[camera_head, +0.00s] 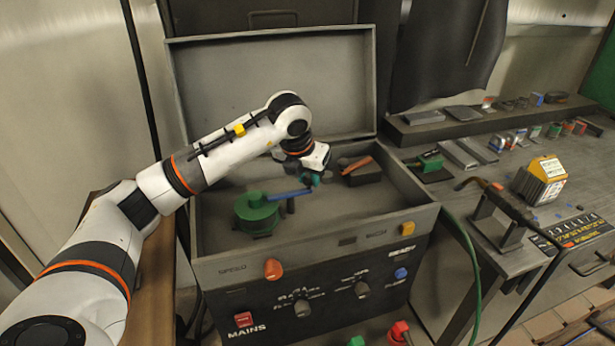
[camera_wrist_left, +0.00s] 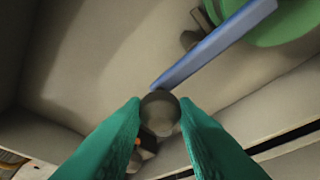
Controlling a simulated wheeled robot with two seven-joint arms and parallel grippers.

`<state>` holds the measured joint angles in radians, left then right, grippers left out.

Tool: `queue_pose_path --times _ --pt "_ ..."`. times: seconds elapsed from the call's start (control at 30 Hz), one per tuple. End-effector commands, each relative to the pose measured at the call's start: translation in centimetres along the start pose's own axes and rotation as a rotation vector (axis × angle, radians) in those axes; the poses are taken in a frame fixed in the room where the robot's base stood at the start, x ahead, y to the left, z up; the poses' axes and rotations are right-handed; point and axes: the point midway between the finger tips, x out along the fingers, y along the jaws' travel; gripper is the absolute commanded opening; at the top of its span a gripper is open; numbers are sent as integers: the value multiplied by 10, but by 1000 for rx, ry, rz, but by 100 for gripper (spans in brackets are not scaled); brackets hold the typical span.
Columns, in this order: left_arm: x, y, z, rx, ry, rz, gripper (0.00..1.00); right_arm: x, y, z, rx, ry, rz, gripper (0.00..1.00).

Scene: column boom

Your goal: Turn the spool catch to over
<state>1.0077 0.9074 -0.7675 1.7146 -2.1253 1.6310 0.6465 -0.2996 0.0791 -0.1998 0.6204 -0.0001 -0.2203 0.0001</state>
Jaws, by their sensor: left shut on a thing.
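The green spool (camera_head: 257,213) sits in the left part of the open grey machine box. The spool catch (camera_head: 289,195) is a blue bar running from over the spool to the right, toward my left gripper (camera_head: 312,181). In the left wrist view the blue bar (camera_wrist_left: 215,42) reaches from the green spool (camera_wrist_left: 285,20) to a round grey knob (camera_wrist_left: 160,108). The teal fingers of my left gripper (camera_wrist_left: 160,118) are shut on this knob from both sides. The base of the knob is hidden. My right gripper is in neither view.
The box's raised lid (camera_head: 275,85) stands behind my left arm. A dark block with an orange-red top (camera_head: 358,168) lies right of the gripper in the box. The front panel (camera_head: 310,285) carries knobs. A cluttered bench (camera_head: 500,185) stands to the right.

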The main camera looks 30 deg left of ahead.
Motion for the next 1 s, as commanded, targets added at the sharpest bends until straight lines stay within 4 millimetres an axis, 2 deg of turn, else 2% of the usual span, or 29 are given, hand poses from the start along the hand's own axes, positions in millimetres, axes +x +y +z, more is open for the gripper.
queue_pose_path --times 0.37,0.4,0.5,0.53,0.83,1.0 --pt "-1 -1 -1 -8 3 -3 4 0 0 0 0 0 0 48" --pt "-1 -1 -1 -8 3 -3 30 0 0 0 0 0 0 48" --pt "-1 -1 -1 -7 3 -3 46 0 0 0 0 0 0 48" --pt "-1 -1 -1 -7 2 -3 48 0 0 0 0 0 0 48" --pt "-2 -1 -1 -5 1 -2 48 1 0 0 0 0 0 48" --pt "-21 -1 -1 -6 5 -2 48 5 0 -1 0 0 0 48"
